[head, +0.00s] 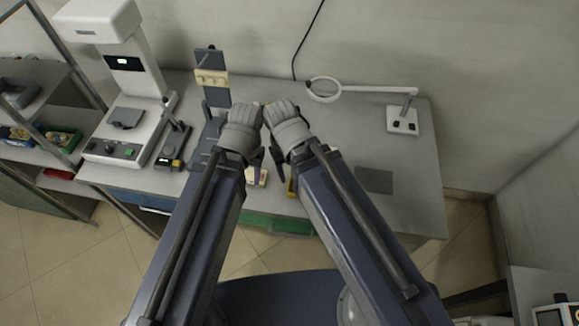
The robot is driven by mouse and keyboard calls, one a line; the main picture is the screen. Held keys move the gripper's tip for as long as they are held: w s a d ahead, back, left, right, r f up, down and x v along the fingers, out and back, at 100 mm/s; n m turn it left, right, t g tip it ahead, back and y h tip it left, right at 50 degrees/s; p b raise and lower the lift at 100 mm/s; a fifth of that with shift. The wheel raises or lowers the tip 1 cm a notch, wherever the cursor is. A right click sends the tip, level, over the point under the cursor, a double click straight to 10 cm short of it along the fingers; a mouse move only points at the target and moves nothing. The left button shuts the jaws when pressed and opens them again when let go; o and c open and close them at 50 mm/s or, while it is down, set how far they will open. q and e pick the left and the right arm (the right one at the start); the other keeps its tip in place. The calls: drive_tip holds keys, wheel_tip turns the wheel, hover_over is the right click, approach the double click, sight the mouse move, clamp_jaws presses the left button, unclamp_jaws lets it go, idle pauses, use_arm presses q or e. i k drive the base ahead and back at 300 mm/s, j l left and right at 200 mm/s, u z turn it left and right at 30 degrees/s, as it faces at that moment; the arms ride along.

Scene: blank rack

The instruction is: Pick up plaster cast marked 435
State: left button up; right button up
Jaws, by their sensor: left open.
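My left gripper (256,158) hangs over the bench, its dark fingers partly hidden behind its own wrist; it is open. My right gripper (277,158) is close beside it on the right, mostly hidden by its wrist, so its jaws cannot be judged. A small pale block (258,178) with a reddish edge lies on the bench just below the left fingers, apart from them as far as I can see. A yellow piece (291,187) shows partly behind my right arm. No number 435 is readable, so I cannot tell which piece is the plaster cast.
A grey bench (350,135) carries a white instrument (125,120) at left, a dark stand with a cream piece (212,77), and a ring magnifier (324,89). A dark pad (374,181) lies right of my arms. Shelves with bins (62,138) stand far left. The bench's right side is mostly clear.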

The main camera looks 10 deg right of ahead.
sight(248, 172)
drive_tip(key=u, duration=0.25)
drive_tip(key=k+l+z, duration=0.3)
drive_tip(key=k+l, duration=0.15)
drive_tip(key=k+l+z, duration=0.35)
drive_tip(key=l, duration=0.2)
